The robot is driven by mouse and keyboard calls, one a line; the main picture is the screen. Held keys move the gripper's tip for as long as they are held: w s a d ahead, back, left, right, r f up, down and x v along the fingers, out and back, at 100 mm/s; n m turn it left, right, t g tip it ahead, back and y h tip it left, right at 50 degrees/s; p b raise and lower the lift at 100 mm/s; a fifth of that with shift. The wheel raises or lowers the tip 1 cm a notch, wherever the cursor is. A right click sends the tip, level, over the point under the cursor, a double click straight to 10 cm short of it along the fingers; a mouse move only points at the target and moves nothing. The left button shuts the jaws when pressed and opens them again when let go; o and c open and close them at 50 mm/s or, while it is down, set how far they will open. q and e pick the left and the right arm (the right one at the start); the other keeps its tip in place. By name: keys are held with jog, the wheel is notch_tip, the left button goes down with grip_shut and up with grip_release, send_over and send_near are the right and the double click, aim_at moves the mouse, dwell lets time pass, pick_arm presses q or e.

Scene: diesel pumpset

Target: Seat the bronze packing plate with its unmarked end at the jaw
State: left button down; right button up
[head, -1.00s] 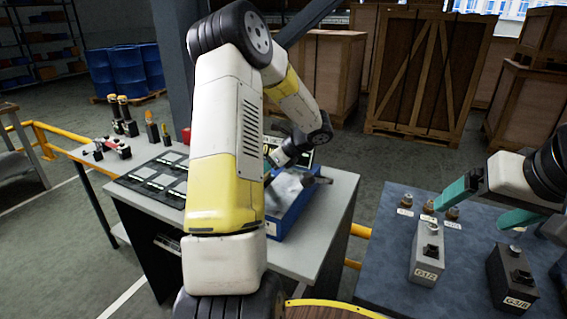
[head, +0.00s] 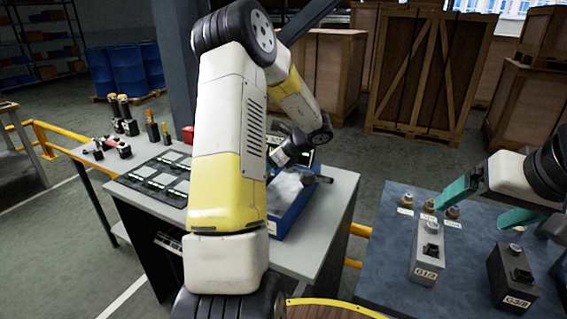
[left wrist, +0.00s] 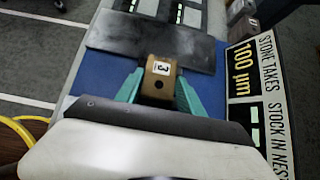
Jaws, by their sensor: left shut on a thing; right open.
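In the left wrist view, my left gripper (left wrist: 159,90) has its teal fingers closed on the sides of a small bronze-coloured piece (left wrist: 161,75). Its visible face has a white tag reading 3 and a dark hole below. I cannot tell whether it is the packing plate; its other end is hidden. The piece is in front of a grey slab (left wrist: 150,42) over a blue tray; contact is unclear. In the head view my left arm hides the left fingers, and the blue tray (head: 294,218) shows beside it. My right gripper (head: 469,213) is open and empty above the right bench. No jaw is identifiable.
The blue-grey right bench (head: 385,270) carries a grey block (head: 427,255), a dark block (head: 512,280) and small tagged brass fittings (head: 430,205). Black pads (head: 160,178) lie on the left table.

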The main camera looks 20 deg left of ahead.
pick_arm(q)
jog(key=shift+f, duration=0.45)
jog(key=c, duration=0.7)
grip_release()
jog(key=shift+f, duration=0.1)
jog(key=shift+o, duration=0.2)
jog(key=v, duration=0.8)
jog(key=shift+a, duration=0.1)
jog(key=shift+r, duration=2.95)
